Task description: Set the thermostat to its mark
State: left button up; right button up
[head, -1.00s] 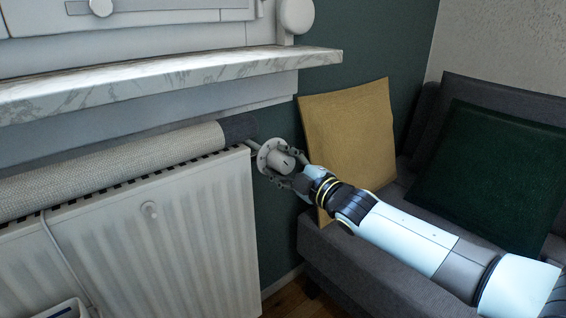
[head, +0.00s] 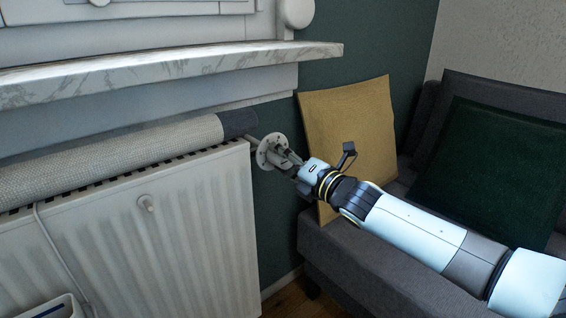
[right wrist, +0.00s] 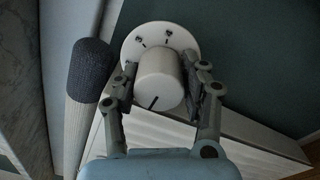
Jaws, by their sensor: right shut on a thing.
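The thermostat is a white knob (right wrist: 158,80) in front of a round white disc (right wrist: 143,39) with dark marks on it. A dark pointer line shows on the knob's face, toward its lower left in the right wrist view. My right gripper (right wrist: 168,92) is shut on the knob, with one finger on each side. In the head view the disc (head: 268,152) sits at the radiator's upper right end, and my right gripper (head: 288,160) partly covers the knob. My left gripper is not in view.
The white radiator (head: 150,230) carries a rolled fabric draught stopper (head: 110,160) along its top. A marble sill (head: 170,72) is above. A grey sofa with a yellow cushion (head: 350,125) and a green cushion (head: 490,175) stands at the right, close to my right arm.

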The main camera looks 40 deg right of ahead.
jog(key=shift+f+n+b, duration=0.25)
jog(key=shift+n+b, duration=0.15)
jog(key=shift+n, duration=0.6)
jog(key=n+b, duration=0.1)
jog(key=n, duration=0.2)
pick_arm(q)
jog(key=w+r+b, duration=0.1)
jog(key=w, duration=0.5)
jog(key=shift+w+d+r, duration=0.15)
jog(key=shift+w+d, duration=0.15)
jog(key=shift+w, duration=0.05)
pick_arm(e)
jog(key=shift+r+n, duration=0.1)
jog(key=shift+n, duration=0.8)
jog(key=o, duration=1.2)
jog(key=shift+r, duration=0.1)
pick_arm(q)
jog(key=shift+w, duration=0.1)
